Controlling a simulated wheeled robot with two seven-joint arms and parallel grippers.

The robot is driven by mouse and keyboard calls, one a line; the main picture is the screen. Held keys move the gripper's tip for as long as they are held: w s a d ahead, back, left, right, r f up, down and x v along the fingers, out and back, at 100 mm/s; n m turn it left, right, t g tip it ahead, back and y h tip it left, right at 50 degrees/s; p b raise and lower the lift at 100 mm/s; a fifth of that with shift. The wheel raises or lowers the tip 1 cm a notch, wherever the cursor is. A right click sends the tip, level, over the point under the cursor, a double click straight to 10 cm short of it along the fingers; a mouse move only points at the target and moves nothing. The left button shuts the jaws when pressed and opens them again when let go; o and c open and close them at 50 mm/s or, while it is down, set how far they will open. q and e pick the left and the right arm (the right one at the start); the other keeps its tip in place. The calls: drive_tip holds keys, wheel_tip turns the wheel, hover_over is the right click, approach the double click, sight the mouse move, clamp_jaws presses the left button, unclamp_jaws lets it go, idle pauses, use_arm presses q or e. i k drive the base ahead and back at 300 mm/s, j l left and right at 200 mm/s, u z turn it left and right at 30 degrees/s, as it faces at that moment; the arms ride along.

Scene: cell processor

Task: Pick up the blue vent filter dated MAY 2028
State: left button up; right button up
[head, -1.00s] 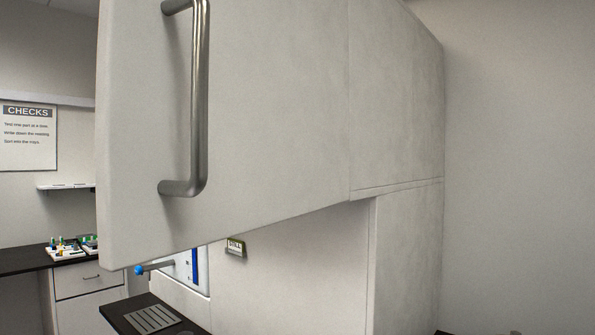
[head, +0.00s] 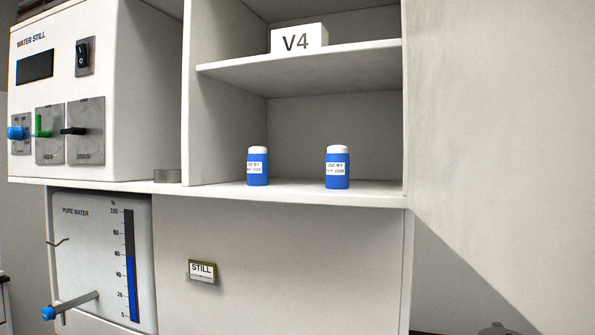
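Two blue vent filters with white caps and white "USE BY" labels stand upright on the lower shelf of an open cubby in the head view. The left filter (head: 257,168) and the right filter (head: 337,168) stand apart with bare shelf between them. Both labels seem to end in 2028; the months are too small to read surely. Neither of my grippers can be made out in the head view.
A V4 sign (head: 299,39) sits on the shelf above the filters. A water still (head: 95,95) with switches and valves stands left of the cubby. Below it, a pure water gauge panel (head: 85,250) has a blue-tipped tap (head: 70,305) sticking out.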

sight(258, 157)
drive_tip(key=i+j+z, duration=0.1)
drive_tip(key=j+z, duration=0.15)
drive_tip(key=j, duration=0.2)
drive_tip(key=i+j+z, duration=0.1)
drive_tip(key=j+z, duration=0.2)
drive_tip(key=j, duration=0.15)
drive_tip(key=i+j, duration=0.1)
drive_tip(key=j, duration=0.15)
drive_tip(key=i+j+z, duration=0.15)
